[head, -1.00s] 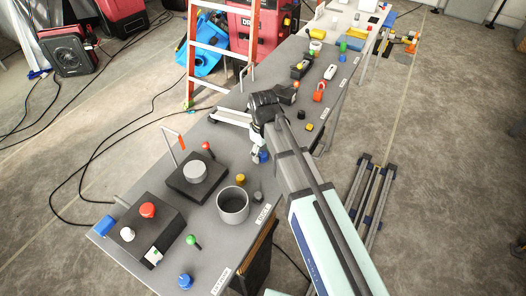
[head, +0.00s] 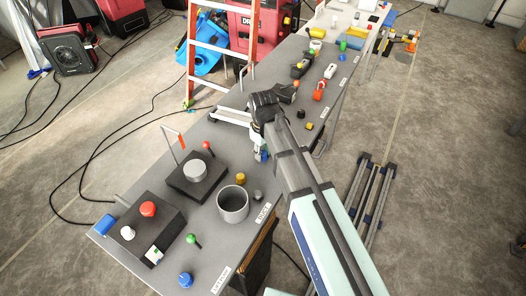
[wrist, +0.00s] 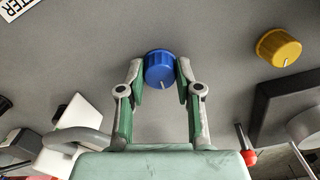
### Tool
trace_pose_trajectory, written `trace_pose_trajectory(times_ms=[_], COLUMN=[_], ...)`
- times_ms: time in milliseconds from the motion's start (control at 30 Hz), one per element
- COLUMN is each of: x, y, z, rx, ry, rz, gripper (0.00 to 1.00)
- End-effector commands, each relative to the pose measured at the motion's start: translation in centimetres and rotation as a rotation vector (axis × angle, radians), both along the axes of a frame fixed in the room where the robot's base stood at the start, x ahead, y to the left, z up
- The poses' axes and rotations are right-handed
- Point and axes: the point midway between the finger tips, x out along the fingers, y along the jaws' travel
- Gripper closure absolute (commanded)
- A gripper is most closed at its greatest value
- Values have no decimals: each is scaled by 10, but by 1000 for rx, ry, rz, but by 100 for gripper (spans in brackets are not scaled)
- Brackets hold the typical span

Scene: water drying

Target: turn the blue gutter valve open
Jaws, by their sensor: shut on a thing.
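The blue gutter valve (wrist: 160,69) is a round knob on the grey bench top, with a pale mark pointing toward the bottom of the wrist view. My gripper (wrist: 160,74) has one finger on each side of the knob and is shut on it. In the head view the knob (head: 264,155) is a small blue patch, mostly hidden by my gripper and arm. A label ending in "TER" (wrist: 17,8) lies at the top left of the wrist view.
A yellow knob (wrist: 278,47) and a black box (wrist: 292,108) stand right of my gripper in the wrist view. A white block with a grey handle (wrist: 72,135) is at left. A grey cup (head: 233,204) and red-tipped lever (head: 206,145) stand nearby on the bench.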

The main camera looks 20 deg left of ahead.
Motion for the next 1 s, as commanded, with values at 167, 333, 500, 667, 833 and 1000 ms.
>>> trace_pose_trajectory(times_ms=[167,333,500,667,833,1000], x=[0,-1,-1,-1,-1,-1], y=[0,0,0,0,0,0], z=[0,0,-1,-1,-1,-1], rx=[0,-1,-1,-1,-1,-2], ry=[1,2,2,2,1,2], rz=[-95,-234,-394,-546,-708,-869], gripper=[100,100,100,100,100,100])
